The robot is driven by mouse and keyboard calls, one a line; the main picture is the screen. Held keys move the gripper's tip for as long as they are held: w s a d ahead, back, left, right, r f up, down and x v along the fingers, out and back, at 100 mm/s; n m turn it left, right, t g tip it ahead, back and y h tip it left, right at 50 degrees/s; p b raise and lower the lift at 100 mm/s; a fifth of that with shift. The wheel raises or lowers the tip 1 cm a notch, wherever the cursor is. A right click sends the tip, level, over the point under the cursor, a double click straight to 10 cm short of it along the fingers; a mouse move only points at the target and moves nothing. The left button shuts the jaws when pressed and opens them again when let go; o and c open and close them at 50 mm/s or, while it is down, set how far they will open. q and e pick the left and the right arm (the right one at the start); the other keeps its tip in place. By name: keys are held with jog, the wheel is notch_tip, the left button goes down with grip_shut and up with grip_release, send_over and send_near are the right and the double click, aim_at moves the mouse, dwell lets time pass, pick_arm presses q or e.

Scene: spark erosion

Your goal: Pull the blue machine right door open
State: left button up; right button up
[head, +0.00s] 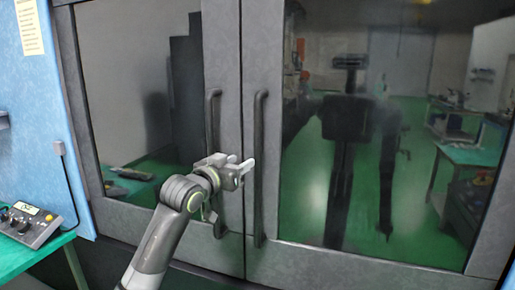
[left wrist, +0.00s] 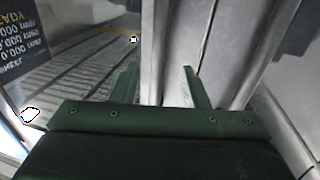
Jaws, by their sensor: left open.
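The blue machine's right door (head: 370,262) is a grey frame with a large glass pane, and it appears shut against the left door (head: 222,60). Its dark vertical handle (head: 260,215) runs along its left edge. My left gripper (head: 247,168) is open in front of the seam between the doors, its fingers pointing right and overlapping that handle in the picture. In the left wrist view the open fingers (left wrist: 160,85) have a pale upright strip between and beyond them. I cannot tell whether it is the handle or a door edge, or whether anything touches. My right gripper is out of view.
The left door has its own handle (head: 214,110), close beside my left wrist. A blue side panel (head: 25,75) stands at the left. A control box (head: 28,224) sits on a green table (head: 22,258) at lower left. The right pane mirrors the room and me.

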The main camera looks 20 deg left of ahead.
aim_at(255, 153)
pick_arm(q)
jog(key=p+x, duration=0.3)
jog(key=x, duration=0.5)
jog(key=shift+w+d+r, duration=0.1)
jog(key=shift+w+d, duration=0.15)
jog(key=shift+w, duration=0.4)
jog(key=shift+w+d, duration=0.1)
jog(key=shift+w, duration=0.15)
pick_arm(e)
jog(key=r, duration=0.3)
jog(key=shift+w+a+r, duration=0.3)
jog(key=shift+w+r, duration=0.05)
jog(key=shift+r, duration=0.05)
pick_arm(q)
grip_shut()
